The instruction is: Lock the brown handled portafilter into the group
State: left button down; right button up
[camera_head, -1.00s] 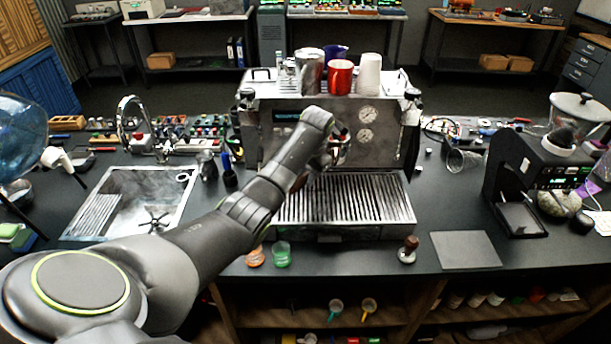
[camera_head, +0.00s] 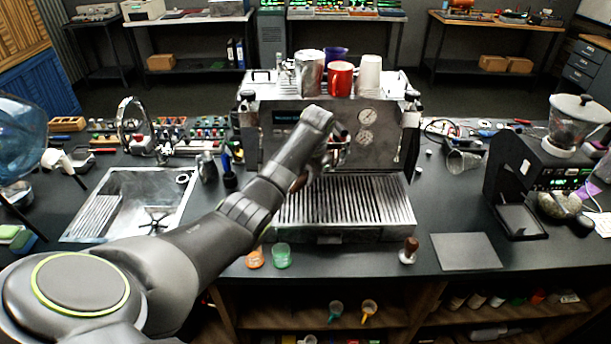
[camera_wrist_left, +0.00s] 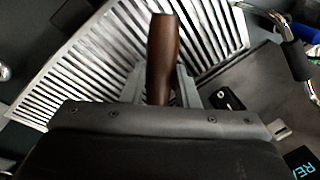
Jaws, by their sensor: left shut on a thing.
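The brown handle of the portafilter (camera_wrist_left: 163,50) stands between the two fingers of my left gripper (camera_wrist_left: 160,84) in the left wrist view. The gripper is shut on this handle. In the head view my left arm reaches to the front of the silver espresso machine (camera_head: 285,150), and its wrist (camera_head: 318,118) covers most of the gripper and handle. Metal parts at the group (camera_head: 340,150) show just right of the wrist, above the drip tray. The portafilter's basket is hidden, so I cannot tell how it sits in the group. My right gripper is out of view.
The slatted drip tray (camera_head: 345,205) lies below the group. Cups, including a red one (camera_head: 340,79), stand on the machine. A tamper (camera_head: 409,250) and a flat dark mat (camera_head: 465,251) are front right. The grinder (camera_head: 535,175) is right, the sink (camera_head: 130,205) left.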

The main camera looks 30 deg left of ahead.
pick_arm(q)
jog(key=shift+w+r, duration=0.1)
dwell(0.4)
jog(key=w+d+n+g, duration=0.1)
jog(key=d+n, duration=0.6)
jog(key=n, duration=0.1)
jog(key=shift+w+d+n+g, duration=0.3)
jog(key=shift+w+d+g, duration=0.05)
jog(key=shift+g, duration=0.05)
dwell(1.0)
jog(key=c, duration=1.3)
grip_release()
jog(key=shift+o, duration=1.3)
jog(key=shift+s, duration=0.1)
